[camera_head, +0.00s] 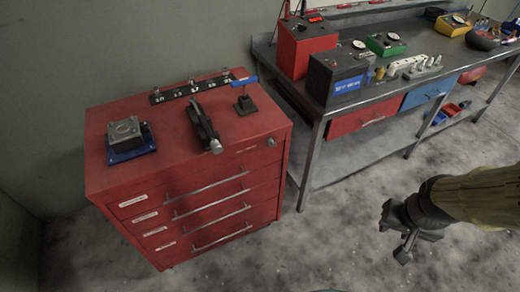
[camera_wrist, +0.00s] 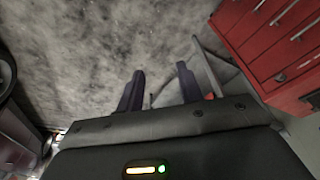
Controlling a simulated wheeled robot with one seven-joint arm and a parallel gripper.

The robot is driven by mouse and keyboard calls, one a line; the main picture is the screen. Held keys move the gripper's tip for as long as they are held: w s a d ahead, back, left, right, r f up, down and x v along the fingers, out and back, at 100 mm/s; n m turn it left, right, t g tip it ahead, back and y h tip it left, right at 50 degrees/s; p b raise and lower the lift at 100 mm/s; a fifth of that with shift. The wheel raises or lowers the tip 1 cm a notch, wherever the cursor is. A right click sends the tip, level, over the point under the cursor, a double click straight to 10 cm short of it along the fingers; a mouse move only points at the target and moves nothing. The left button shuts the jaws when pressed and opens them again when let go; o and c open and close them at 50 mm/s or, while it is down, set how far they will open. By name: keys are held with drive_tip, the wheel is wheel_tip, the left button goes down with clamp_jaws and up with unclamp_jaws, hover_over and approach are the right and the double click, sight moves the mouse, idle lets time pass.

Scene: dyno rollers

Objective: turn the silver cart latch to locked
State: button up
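The silver cart latch (camera_head: 271,142) is a small round fitting at the upper right of the red tool cart's (camera_head: 205,190) drawer front. Its turn position is too small to tell. The cart also shows at the upper right of the wrist view, where a small round silver spot (camera_wrist: 280,77) on its front looks like the latch. My gripper (camera_head: 392,222) hangs over the floor, well to the right of the cart in the head view. In the wrist view its two dark fingers (camera_wrist: 160,85) are apart with nothing held between them.
The cart top carries a blue-based block (camera_head: 127,138), a dark clamp-like tool (camera_head: 203,127), a black socket rail (camera_head: 188,90) and a blue-handled stand (camera_head: 244,102). A metal workbench (camera_head: 355,108) with instruments stands right of the cart. The grey floor (camera_head: 330,235) before the cart is clear.

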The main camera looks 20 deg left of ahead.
drive_tip(key=shift+a, duration=0.1)
drive_tip(key=shift+o, duration=0.4)
drive_tip(key=shift+o, duration=1.2)
drive_tip(key=shift+w+f, duration=0.1)
drive_tip(key=w+a+f+n+t+y+b, duration=0.2)
drive_tip(key=w+a+f+n+t+b, duration=0.15)
drive_tip(key=w+a+f, duration=0.35)
drive_tip(key=w+a+f+n+t+y+b, duration=0.1)
drive_tip(key=w+a+f+n+t+b, duration=0.1)
drive_tip(key=w+f+b, duration=0.5)
drive_tip(key=w+a+f+n+t+y+b, duration=0.1)
drive_tip(key=w+a+f+n+y+b, duration=0.1)
drive_tip(key=a+y, duration=0.3)
drive_tip(key=w+a+f+n+t+y+b, duration=0.1)
drive_tip(key=a+f+n+t+y+b, duration=0.1)
drive_tip(key=a, duration=1)
drive_tip(key=f+y+b, duration=0.1)
drive_tip(key=y+b, duration=0.1)
drive_tip(key=y, duration=0.1)
drive_tip(key=shift+w+a+y+b, duration=0.15)
drive_tip(key=shift+w+y+b, duration=0.2)
drive_tip(key=shift+w+y, duration=0.05)
drive_tip(key=shift+n+t, duration=0.25)
